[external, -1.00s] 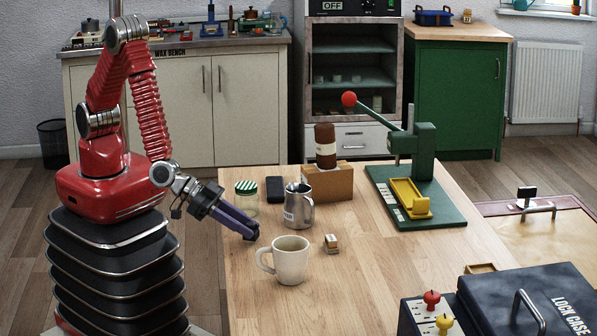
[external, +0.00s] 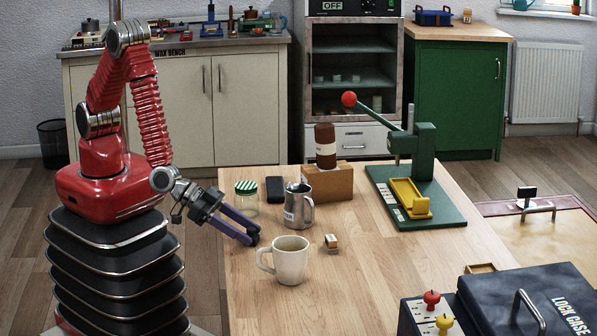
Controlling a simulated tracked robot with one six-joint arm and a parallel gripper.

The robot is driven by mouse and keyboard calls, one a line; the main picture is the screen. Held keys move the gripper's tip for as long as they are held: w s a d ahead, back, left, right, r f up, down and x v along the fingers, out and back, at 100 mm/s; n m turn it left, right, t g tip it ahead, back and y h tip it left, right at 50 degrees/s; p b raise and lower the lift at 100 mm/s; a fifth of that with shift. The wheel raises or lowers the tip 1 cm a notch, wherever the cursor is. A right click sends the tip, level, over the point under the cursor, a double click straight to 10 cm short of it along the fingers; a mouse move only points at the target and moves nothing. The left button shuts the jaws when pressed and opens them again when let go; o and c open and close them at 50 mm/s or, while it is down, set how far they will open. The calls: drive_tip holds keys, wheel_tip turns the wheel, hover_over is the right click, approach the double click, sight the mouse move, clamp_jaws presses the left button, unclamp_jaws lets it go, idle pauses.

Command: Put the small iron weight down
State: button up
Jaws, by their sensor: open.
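My gripper (external: 251,238) has purple fingers with dark tips. It reaches down over the left edge of the table, left of the cream mug (external: 290,262). A gap shows between the fingers, and they are open. I cannot make out a small iron weight for certain; at the fingertips nothing clear shows apart from the dark tips. A small tan and white block (external: 331,242) sits on the table right of the mug, apart from my gripper; I cannot tell what it is.
A metal jug (external: 298,207), a jar with a striped lid (external: 246,192) and a black object (external: 274,189) stand behind my gripper. A green lever press (external: 424,160) stands farther back. A dark case (external: 530,300) is at front right. The middle of the table (external: 390,255) is clear.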

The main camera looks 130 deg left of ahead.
drive_tip(key=shift+r, duration=0.1)
drive_tip(key=shift+s+d+r, duration=0.15)
drive_tip(key=shift+s+r, duration=0.05)
drive_tip(key=shift+s, duration=0.1)
drive_tip(key=v, duration=1.1)
drive_tip(key=shift+s, duration=0.2)
drive_tip(key=s+d+r+m+g+h, duration=0.1)
drive_tip(key=s+d+r+m+h, duration=0.15)
drive_tip(key=r, duration=0.45)
drive_tip(key=s+d+r+m+g+h, duration=0.1)
drive_tip(key=s+d+r+h, duration=0.1)
drive_tip(key=s+r+h, duration=0.35)
drive_tip(key=s+a+r+g+y, duration=0.1)
drive_tip(key=s+a+r, duration=0.2)
drive_tip(key=s, duration=0.6)
drive_tip(key=s+a+r+g+y, duration=0.2)
drive_tip(key=s+a+r, duration=0.1)
drive_tip(key=s+a, duration=0.4)
drive_tip(key=s+m, duration=0.1)
drive_tip(key=s, duration=0.2)
drive_tip(key=shift+r+g, duration=0.2)
drive_tip(key=shift+g, duration=0.1)
